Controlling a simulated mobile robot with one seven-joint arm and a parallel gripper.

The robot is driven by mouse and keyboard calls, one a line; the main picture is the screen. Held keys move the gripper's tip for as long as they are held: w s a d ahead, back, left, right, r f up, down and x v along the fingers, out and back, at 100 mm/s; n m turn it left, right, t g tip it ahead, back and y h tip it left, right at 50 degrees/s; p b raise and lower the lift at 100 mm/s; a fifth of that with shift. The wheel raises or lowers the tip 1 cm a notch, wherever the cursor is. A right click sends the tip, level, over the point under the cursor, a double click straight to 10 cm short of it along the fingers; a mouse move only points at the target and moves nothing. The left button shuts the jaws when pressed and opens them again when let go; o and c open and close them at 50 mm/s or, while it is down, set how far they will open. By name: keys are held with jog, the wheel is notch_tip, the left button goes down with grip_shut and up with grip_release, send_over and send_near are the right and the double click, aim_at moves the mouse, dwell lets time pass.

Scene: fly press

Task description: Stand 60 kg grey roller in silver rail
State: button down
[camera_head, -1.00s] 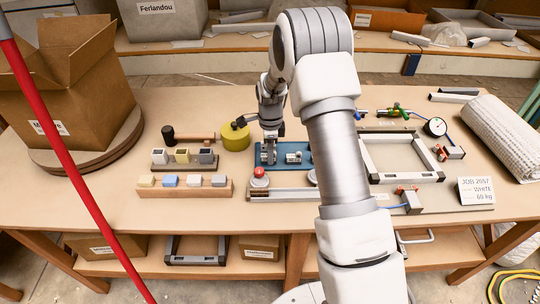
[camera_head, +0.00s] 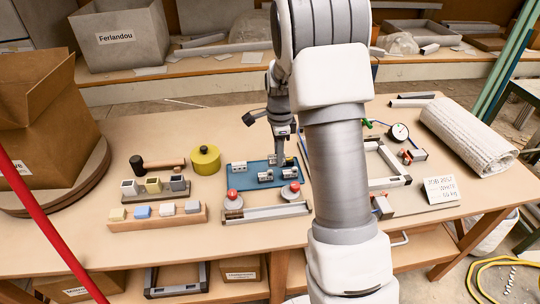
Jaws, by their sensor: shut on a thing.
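My gripper (camera_head: 282,157) points down over the blue mat (camera_head: 235,182), near its back right part. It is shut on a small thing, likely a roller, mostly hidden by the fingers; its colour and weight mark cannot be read. Several small silver-grey rollers lie on the mat, one at the left (camera_head: 239,167), one in the middle (camera_head: 265,175) and one at the right (camera_head: 290,172). The silver rail (camera_head: 265,213) lies along the table in front of the mat. Two round grey pieces with red tops, left (camera_head: 232,200) and right (camera_head: 290,192), stand between mat and rail.
At the left are a yellow tin (camera_head: 205,160), a mallet (camera_head: 155,164), two rows of small blocks, and a cardboard box (camera_head: 45,130). At the right, partly behind my arm, are a frame (camera_head: 395,183), a gauge (camera_head: 399,132), a job card (camera_head: 441,189) and a white roll (camera_head: 468,135).

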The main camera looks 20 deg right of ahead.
jog(key=s+a+f+b, duration=0.1)
jog(key=s+a, duration=0.1)
jog(key=s+a+f+b, duration=0.1)
jog(key=s+a+f, duration=0.1)
jog(key=s, duration=0.1)
jog(key=s+a+f+b, duration=0.1)
jog(key=s+a, duration=0.1)
jog(key=s, duration=0.1)
jog(key=shift+s+f, duration=0.25)
jog(key=shift+f, duration=0.05)
jog(key=shift+f+b, duration=1.65)
jog(key=shift+f, duration=0.25)
jog(key=shift+r, duration=0.1)
jog(key=shift+s+f+b, duration=0.1)
jog(key=shift+f+b, duration=0.2)
jog(key=shift+f, duration=0.7)
dwell(0.4)
